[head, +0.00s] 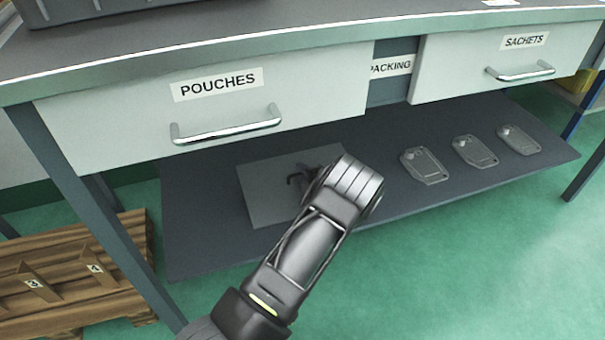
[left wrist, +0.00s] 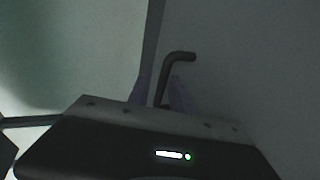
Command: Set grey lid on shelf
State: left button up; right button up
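The grey lid (head: 262,200) is a flat rectangular plate at the left part of the dark lower shelf (head: 195,235). It looks flat on or just over the shelf; I cannot tell whether it touches. Its dark bent handle (left wrist: 180,57) stands between the two fingers of my left gripper (left wrist: 160,92) in the left wrist view. In the head view my left gripper (head: 300,182) is over the lid, its fingertips mostly hidden by my wrist. Whether the fingers press on the handle is not clear. My right gripper is not in view.
Several grey castings (head: 425,165) lie on the shelf to the right of the lid. Above are the closed POUCHES drawer (head: 110,130) and SACHETS drawer (head: 450,60) under the bench top. A table leg (head: 100,220) and a wooden pallet (head: 60,300) are at the left.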

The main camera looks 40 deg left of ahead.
pick_arm(q)
jog(key=shift+d+f, duration=0.1)
jog(key=shift+f, duration=0.05)
jog(key=shift+s+d+r, duration=0.2)
jog(key=shift+d+r, duration=0.1)
jog(key=shift+d, duration=0.05)
jog(key=p+v, duration=0.4)
jog(key=v, duration=0.6)
jog(key=shift+d+r, duration=0.1)
jog(key=shift+r, duration=0.15)
jog(key=shift+s+d+p, duration=0.25)
jog(key=shift+d+p, duration=0.05)
jog(key=shift+d, duration=0.05)
